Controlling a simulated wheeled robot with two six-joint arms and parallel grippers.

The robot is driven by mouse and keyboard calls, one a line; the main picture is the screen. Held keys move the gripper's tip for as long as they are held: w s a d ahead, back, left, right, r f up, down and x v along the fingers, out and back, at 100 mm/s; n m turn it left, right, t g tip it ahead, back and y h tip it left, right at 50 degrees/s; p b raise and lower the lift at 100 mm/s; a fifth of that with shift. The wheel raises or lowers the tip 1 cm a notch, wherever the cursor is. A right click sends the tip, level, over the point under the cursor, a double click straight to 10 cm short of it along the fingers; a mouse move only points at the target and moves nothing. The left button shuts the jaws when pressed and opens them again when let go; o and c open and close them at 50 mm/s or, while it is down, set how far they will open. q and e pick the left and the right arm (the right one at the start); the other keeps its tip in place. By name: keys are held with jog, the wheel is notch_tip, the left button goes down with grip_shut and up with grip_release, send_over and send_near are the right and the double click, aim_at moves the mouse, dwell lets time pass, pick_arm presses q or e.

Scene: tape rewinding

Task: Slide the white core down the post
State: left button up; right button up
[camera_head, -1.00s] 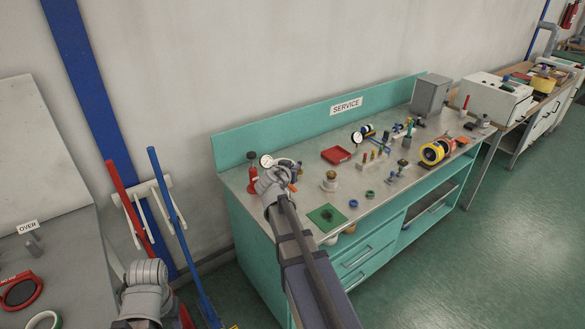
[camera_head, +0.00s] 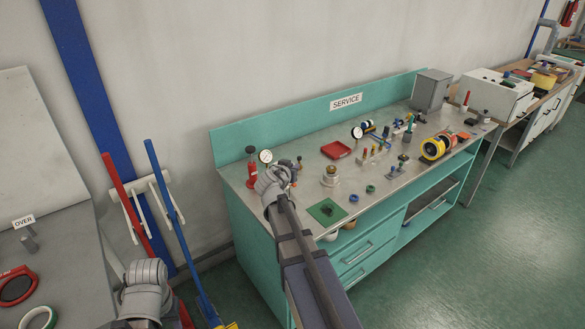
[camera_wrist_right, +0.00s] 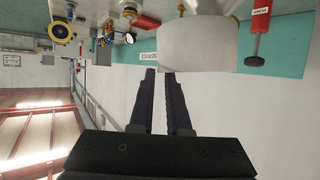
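In the right wrist view, which is upside down, the two black fingers of my right gripper (camera_wrist_right: 158,71) stand apart with a gap between them and nothing visible in it. A large pale cylinder (camera_wrist_right: 203,42) fills the top just beyond and right of the fingertips; I cannot tell whether it is the white core. In the head view my right wrist (camera_head: 272,183) hides its fingers at the bench's left end. A round pale fixture with a brass top (camera_head: 331,174) stands right of it; I cannot tell whether this is the post.
The teal service bench (camera_head: 285,125) holds a red pump bottle (camera_head: 252,174), a gauge (camera_head: 265,156), a green mat (camera_head: 327,212), a red tray (camera_head: 336,150) and a yellow reel (camera_head: 433,149). Red and blue poles lean at left. The green floor at right is clear.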

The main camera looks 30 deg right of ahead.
jog(key=o, duration=0.5)
jog(key=shift+c, duration=0.2)
jog(key=shift+s+a, duration=0.1)
jog(key=p+v, duration=0.3)
jog(key=v, duration=0.4)
jog(key=shift+s+a+r, duration=0.15)
jog(key=shift+s+r, duration=0.05)
dwell(0.5)
